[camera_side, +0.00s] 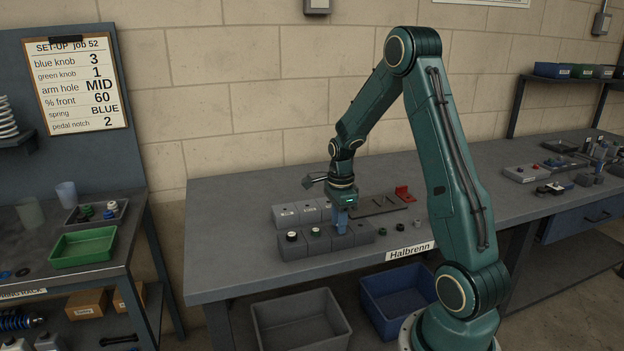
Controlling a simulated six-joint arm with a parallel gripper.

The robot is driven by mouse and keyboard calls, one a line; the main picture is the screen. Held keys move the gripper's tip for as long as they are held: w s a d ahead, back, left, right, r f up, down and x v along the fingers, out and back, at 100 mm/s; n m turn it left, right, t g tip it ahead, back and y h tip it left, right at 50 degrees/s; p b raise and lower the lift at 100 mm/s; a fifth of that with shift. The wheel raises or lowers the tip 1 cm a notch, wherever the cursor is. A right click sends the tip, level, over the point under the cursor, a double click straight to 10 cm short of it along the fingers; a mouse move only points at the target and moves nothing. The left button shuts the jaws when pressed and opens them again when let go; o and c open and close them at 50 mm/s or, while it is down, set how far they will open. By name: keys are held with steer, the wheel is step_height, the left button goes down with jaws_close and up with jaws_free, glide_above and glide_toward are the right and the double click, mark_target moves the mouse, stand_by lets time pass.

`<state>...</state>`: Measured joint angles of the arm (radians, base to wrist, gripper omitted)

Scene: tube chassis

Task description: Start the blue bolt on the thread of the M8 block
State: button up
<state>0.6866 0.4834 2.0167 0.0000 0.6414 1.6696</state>
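My gripper (340,226) points down over the front row of grey blocks. Blue material shows at its lower end, reaching the third block (343,241) from the left. I cannot tell whether this blue is the bolt, the fingers or both. The finger gap is too small to see. The fourth block (363,235) stands at the right end. I cannot read which block is M8.
Labelled grey blocks (286,217) stand behind the front row. Several small dark pieces (384,231) lie to the right. A dark strip (380,208) and a red bracket (404,194) lie behind them. The bench (230,250) is clear at the left.

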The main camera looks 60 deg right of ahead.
jaws_close()
steer(key=shift+r, duration=0.1)
steer(key=shift+r, duration=2.5)
steer(key=w+d+r, duration=0.1)
steer(key=w, duration=0.8)
steer(key=w+d+r, duration=0.1)
steer(key=w+r, duration=0.1)
steer(key=w, duration=0.7)
steer(key=shift+w+d, duration=0.2)
steer(key=shift+d, duration=0.2)
